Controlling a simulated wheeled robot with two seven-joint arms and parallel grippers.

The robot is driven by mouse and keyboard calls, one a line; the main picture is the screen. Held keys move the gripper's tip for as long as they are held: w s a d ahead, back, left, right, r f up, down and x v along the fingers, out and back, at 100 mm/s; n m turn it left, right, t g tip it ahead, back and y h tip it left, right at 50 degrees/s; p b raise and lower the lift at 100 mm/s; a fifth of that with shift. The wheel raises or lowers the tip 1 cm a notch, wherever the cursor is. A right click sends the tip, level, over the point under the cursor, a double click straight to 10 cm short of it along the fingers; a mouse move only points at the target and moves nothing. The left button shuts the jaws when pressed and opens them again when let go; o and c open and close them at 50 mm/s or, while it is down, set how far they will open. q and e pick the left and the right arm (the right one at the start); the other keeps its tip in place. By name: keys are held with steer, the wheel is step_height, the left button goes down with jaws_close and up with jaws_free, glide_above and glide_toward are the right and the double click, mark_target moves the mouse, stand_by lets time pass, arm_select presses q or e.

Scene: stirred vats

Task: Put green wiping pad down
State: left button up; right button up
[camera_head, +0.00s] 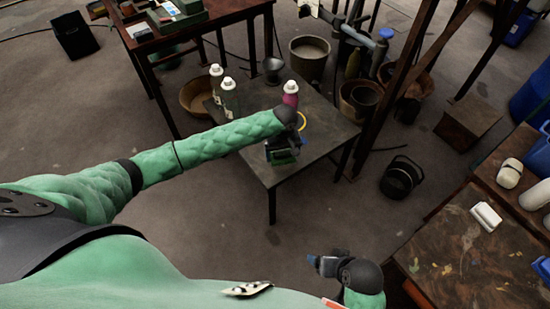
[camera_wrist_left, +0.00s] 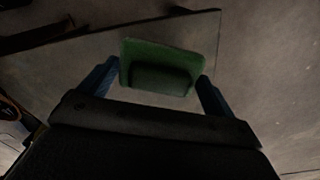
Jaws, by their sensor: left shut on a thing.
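The green wiping pad (camera_wrist_left: 160,53) sits between the two blue fingers of my left gripper (camera_wrist_left: 157,88) in the left wrist view, with a dark block-like part on its near side. In the head view my left gripper (camera_head: 282,147) is over the near part of the small grey table (camera_head: 318,141), and a green edge of the pad (camera_head: 283,157) shows below it. I cannot tell whether the pad touches the tabletop. My right gripper (camera_head: 325,264) is low in the head view, away from the table; its finger opening is unclear.
Two pale bottles (camera_head: 229,95) and a pink bottle (camera_head: 290,94) stand on the table behind my left gripper, near a yellow ring (camera_head: 302,121). A black bucket (camera_head: 402,177) stands on the floor to the right. The tabletop right of the gripper is bare.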

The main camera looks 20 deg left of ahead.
mark_target(275, 159)
arm_select(q)
steer(key=a+f, duration=0.1)
steer(key=w+a+f, duration=0.1)
steer(key=a, duration=0.1)
steer(key=shift+a, duration=0.15)
step_height(275, 159, down, 4)
steer(key=shift+r, duration=0.25)
steer(key=shift+s+f, duration=0.1)
steer(key=shift+f, duration=0.2)
arm_select(e)
steer(key=shift+s+d+r, duration=0.15)
steer(key=shift+d+r, duration=0.2)
steer(key=shift+r, duration=0.3)
arm_select(q)
steer(key=shift+f+p, duration=0.1)
steer(key=shift+p, duration=0.25)
steer(key=o, duration=0.8)
